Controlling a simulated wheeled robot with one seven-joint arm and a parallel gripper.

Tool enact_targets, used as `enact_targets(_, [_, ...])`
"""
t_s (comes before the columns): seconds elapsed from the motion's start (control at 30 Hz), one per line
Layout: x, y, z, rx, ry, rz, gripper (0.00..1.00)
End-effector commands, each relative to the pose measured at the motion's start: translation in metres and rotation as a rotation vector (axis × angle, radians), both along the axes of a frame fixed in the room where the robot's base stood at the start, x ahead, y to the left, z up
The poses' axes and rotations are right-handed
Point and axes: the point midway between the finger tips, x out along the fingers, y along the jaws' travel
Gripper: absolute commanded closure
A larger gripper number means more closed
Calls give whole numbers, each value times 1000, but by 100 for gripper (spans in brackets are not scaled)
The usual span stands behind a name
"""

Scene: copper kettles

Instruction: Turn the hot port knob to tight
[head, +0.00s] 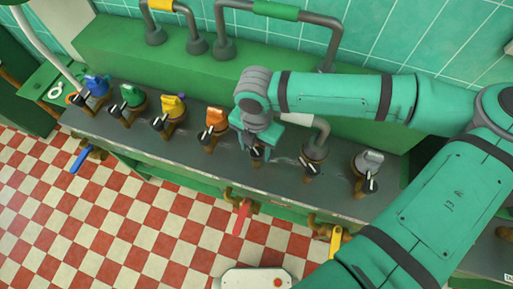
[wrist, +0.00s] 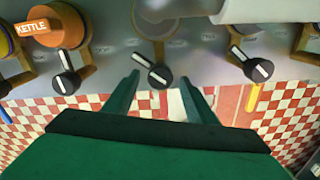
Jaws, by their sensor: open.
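My gripper (head: 256,146) is over the counter. In the wrist view its two green fingers (wrist: 158,84) are open, one on each side of a small black knob (wrist: 158,75) with a white pointer mark. Whether they touch it I cannot tell. This knob sits on a brass fitting between the orange-handled fitting and a grey-topped one, and is mostly hidden in the head view. No readable label marks any knob as the hot port, and no "tight" mark is readable.
An orange handle (wrist: 53,27) reading "KETTLE" has a black knob (wrist: 66,78) below it. Another black knob (wrist: 252,65) is to the right. Blue (head: 97,85), green (head: 132,95) and yellow (head: 172,106) handles line the counter. Red (head: 242,216) and yellow (head: 336,241) levers hang at its front.

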Motion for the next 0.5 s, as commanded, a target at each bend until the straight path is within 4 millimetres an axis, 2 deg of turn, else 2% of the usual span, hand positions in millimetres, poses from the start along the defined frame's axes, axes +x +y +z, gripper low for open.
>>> enact_targets(0.13, [0,-1,-8,1,0,-2,49])
enact_targets(0.4, [0,-1,-9,1,-1,-3,49])
enact_targets(0.43, [0,-1,-9,1,-1,-3,52])
enact_targets(0.5, [0,-1,-9,1,-1,-3,68])
